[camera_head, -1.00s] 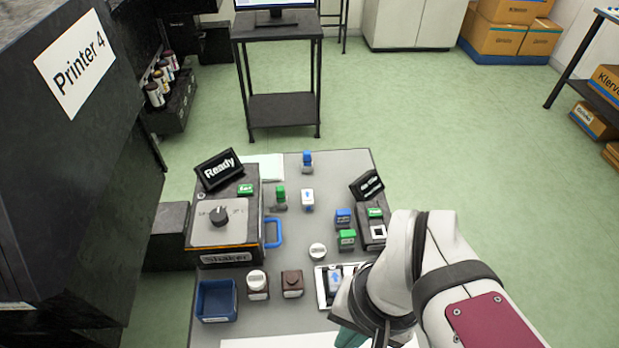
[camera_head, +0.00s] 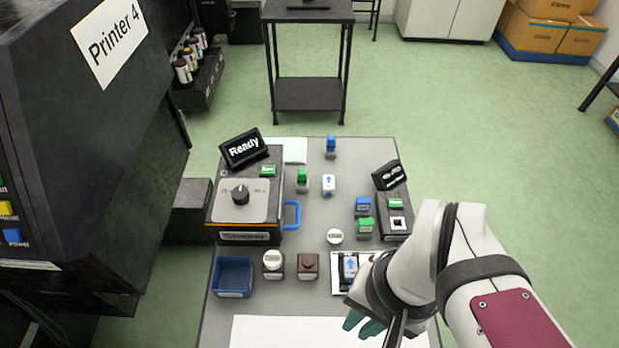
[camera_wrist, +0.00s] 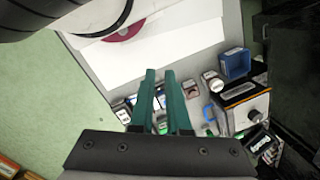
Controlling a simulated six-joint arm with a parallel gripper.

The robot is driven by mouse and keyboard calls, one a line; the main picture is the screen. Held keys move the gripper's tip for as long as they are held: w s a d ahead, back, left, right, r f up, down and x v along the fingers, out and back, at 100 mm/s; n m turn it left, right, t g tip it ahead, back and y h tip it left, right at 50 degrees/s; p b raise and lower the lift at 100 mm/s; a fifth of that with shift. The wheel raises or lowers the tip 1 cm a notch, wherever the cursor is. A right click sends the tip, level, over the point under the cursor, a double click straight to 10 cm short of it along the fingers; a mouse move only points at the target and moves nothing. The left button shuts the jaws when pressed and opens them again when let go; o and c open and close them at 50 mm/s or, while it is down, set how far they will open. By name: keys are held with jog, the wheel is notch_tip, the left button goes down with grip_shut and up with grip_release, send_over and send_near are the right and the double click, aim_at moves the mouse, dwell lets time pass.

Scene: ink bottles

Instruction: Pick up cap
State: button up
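A loose white round cap (camera_head: 335,236) lies on the grey table, near its middle. Another white cap (camera_head: 273,258) sits on a brown bottle (camera_head: 273,272). A second brown bottle (camera_head: 308,267) beside it shows no white cap. My gripper (camera_head: 362,324), with teal fingers, is over the near right part of the table, nearer to me than the loose cap and apart from it. In the wrist view my gripper (camera_wrist: 160,74) has a narrow gap between its fingers and holds nothing. I cannot make out the loose cap in that view.
A blue bin (camera_head: 233,278) is at the near left, with the shaker (camera_head: 243,205) behind it. A white tray with a blue-arrow item (camera_head: 350,265) is beside my arm. Small blue and green bottles stand farther back. A white sheet (camera_head: 290,332) covers the near edge.

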jog(key=o, duration=0.5)
jog(key=shift+o, duration=0.2)
jog(key=m+h, duration=0.2)
jog(key=m, duration=0.7)
send_over(335, 236)
notch_tip(335, 236, down, 6)
notch_tip(335, 236, down, 16)
jog(key=shift+r, duration=0.25)
